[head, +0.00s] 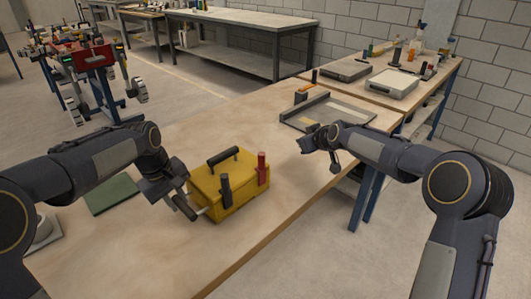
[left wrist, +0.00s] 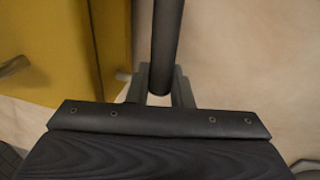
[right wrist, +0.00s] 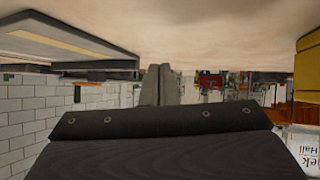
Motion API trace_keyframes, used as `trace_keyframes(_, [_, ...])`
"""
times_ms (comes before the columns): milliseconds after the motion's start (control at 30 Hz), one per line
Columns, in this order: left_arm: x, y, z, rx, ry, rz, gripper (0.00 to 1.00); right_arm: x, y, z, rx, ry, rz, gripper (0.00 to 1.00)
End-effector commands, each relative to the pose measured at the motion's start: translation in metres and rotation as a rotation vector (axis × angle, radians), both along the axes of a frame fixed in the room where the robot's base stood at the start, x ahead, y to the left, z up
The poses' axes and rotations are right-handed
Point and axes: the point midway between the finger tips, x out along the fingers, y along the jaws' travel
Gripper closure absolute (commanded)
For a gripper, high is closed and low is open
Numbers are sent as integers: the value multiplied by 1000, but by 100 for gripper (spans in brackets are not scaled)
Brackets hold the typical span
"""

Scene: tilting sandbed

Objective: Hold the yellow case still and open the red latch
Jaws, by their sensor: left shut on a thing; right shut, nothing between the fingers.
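The yellow case (head: 240,192) stands upright on the wooden workbench (head: 150,262), with a black handle (head: 224,156) on its lid. The red latch (head: 262,169) stands upright at its right front side; a black latch (head: 225,189) is at the front left. My left gripper (head: 176,195) is shut on the dark side handle (head: 187,209) at the case's left. In the left wrist view the dark handle (left wrist: 166,45) runs between the fingers, beside the yellow case wall (left wrist: 55,50). My right gripper (head: 306,145) is shut and empty, above the bench, right of and behind the red latch, apart from it.
A grey tray (head: 300,122) lies on the bench behind my right gripper. A green mat (head: 112,194) lies left of the case. A second table with grey boxes (head: 391,84) stands at the back right. The bench's right edge runs close to the case.

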Motion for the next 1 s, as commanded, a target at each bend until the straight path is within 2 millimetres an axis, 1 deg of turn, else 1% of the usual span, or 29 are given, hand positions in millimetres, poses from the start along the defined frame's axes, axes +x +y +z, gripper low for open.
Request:
trace_keyframes(33, [0,0,1,-1,-2,0,100,9,10,-2,142,89,-36,100])
trace_keyframes(100, [0,0,1,-1,-2,0,100,16,26,0,345,222,-72,100])
trace_keyframes(200, [0,0,1,-1,-2,0,100,19,51,11,628,417,-84,100])
trace_keyframes(300, [0,0,1,-1,-2,0,100,15,71,28,872,615,-44,100])
trace_keyframes(400, [0,0,1,-1,-2,0,100,3,81,42,1047,800,48,100])
trace_keyframes(467, [0,0,1,-1,-2,0,100,-6,83,48,1117,898,120,100])
trace_keyframes(533, [0,0,1,-1,-2,0,100,-19,80,52,1171,993,207,100])
trace_keyframes(700, [0,0,1,-1,-2,0,100,-49,65,54,1220,1141,398,100])
trace_keyframes(833, [0,0,1,-1,-2,0,100,-63,56,52,1221,1192,484,100])
trace_keyframes(1000, [0,0,1,-1,-2,0,100,-69,52,52,1219,1211,520,100])
